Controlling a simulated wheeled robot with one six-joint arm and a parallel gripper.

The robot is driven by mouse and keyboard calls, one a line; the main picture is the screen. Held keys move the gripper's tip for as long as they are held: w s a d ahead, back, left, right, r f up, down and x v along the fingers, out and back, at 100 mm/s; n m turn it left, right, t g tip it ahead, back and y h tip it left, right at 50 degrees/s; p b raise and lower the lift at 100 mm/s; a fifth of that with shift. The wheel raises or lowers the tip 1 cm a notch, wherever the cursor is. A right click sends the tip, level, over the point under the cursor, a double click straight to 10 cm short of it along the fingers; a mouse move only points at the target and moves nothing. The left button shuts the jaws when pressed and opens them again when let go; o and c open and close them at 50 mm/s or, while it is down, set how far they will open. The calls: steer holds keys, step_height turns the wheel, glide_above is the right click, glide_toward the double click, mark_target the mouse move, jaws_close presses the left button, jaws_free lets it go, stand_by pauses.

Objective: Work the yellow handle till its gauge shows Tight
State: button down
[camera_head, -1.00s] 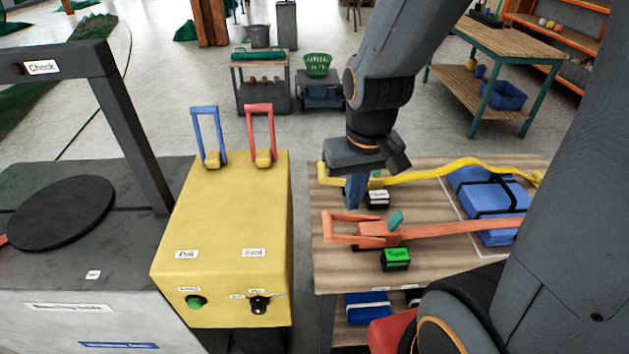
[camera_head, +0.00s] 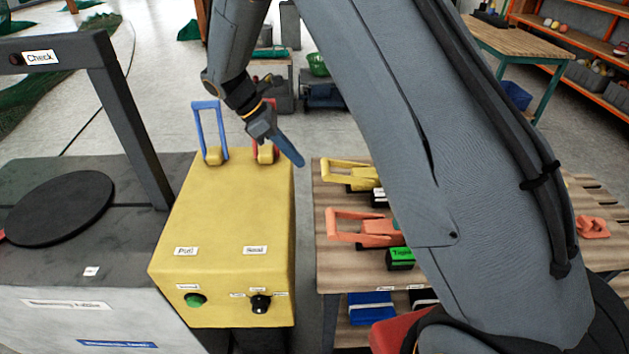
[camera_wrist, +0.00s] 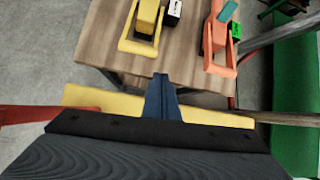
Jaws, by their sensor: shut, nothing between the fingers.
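The yellow handle (camera_head: 345,171) lies on the wooden table, a flat loop with its end toward the yellow machine. It also shows in the wrist view (camera_wrist: 139,43). Its gauge (camera_head: 379,198) is a small black box with a white label, too small to read; it also shows in the wrist view (camera_wrist: 173,12). My gripper (camera_head: 298,161) is shut and empty, near the right edge of the yellow machine, left of the handle and apart from it. In the wrist view its closed fingers (camera_wrist: 162,90) point toward the table edge. My arm hides the yellow strap.
An orange handle (camera_head: 350,226) lies nearer on the table (camera_head: 335,275), its gauge (camera_head: 401,258) green, apparently reading Tight. The yellow machine (camera_head: 225,220) carries a blue lever (camera_head: 197,130) and a red lever, partly behind my gripper. A narrow floor gap separates machine and table.

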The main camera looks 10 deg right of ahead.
steer(key=shift+w+a+f+n+h, duration=0.15)
steer(key=shift+w+a+n+h, duration=0.15)
steer(key=shift+w+n, duration=0.15)
steer(key=p+x, duration=0.3)
steer(key=x, duration=0.7)
stand_by(0.3)
